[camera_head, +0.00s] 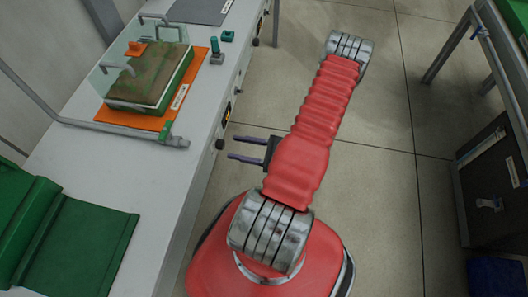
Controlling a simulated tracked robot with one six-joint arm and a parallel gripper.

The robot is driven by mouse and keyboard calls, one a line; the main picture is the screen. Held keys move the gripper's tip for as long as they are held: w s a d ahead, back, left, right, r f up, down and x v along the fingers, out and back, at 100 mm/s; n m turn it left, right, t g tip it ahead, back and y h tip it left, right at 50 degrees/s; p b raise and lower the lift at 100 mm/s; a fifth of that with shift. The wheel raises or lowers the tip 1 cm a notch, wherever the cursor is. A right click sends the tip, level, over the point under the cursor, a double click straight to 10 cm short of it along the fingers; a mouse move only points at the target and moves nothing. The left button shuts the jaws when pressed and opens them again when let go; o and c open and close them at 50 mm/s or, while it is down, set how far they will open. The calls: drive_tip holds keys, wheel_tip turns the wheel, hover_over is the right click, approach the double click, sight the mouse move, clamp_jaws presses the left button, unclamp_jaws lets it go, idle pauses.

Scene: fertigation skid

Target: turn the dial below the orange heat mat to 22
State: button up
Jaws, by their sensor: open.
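The orange heat mat (195,72) lies on the pale bench (105,165) at left, under a green tray with a clear cover. A black dial (219,144) sticks out of the bench's front face below the mat, seen from above. Its pointer and numbers cannot be read from here. A black and yellow label (228,112) is on the face close to it. My gripper (231,147) is open and empty, its two fingers pointing left at the dial.
A second dial (256,42) sits farther along the bench front, below a dark grey mat (199,11). A metal rail (125,130) ends near the bench edge. A dark green tray (75,250) is at lower left. The floor (390,120) at right is clear, up to another bench.

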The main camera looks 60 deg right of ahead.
drive_tip(key=v, duration=0.9)
drive_tip(key=shift+s+f, duration=0.1)
idle(0.6)
drive_tip(key=s+a+r+n+g+y, duration=0.3)
drive_tip(key=a+r+n+g+y, duration=0.15)
drive_tip(key=a+n+g, duration=0.45)
drive_tip(key=w+a+r+n+g+h, duration=0.1)
drive_tip(key=w+r+n+g+h, duration=0.3)
drive_tip(key=r+n, duration=0.3)
drive_tip(key=w+r+n+g+h, duration=0.4)
drive_tip(key=r+n+g, duration=0.15)
drive_tip(key=r, duration=0.45)
drive_tip(key=w+a+r+n+t+h, duration=0.2)
drive_tip(key=w+a+r+n+t, duration=0.2)
drive_tip(key=a+r, duration=1.3)
drive_tip(key=a+n+t, duration=0.1)
drive_tip(key=n+t, duration=0.2)
drive_tip(key=n, duration=0.3)
drive_tip(key=shift+a+h, duration=0.2)
drive_tip(key=shift+h, duration=0.15)
